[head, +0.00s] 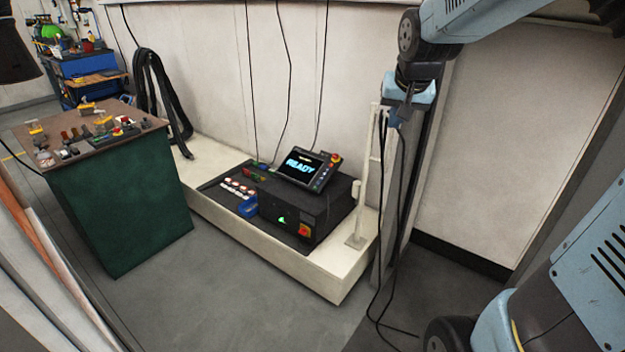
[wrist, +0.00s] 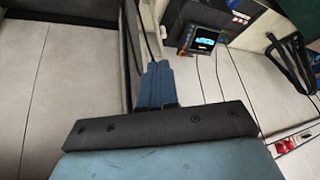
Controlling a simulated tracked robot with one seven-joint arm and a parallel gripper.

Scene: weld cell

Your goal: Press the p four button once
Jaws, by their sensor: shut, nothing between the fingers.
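A dark pendant (head: 318,183) with a screen reading READY (head: 300,163) leans on a black box on the low bench. A red knob sits at its upper right corner, and small keys run along its right edge. Their labels are too small to read, so I cannot tell which is the p four button. The pendant also shows at the top of the wrist view (wrist: 203,42). My gripper (head: 398,116) is up and to the right of the pendant, well apart from it. Its blue fingers (wrist: 154,84) are together and empty in the wrist view.
The black box (head: 285,208) has a red and yellow switch on its front. A white post (head: 362,200) stands between the pendant and my gripper's side. A cluttered green table (head: 120,210) is at left. Cables hang on the wall, and the grey floor in front is free.

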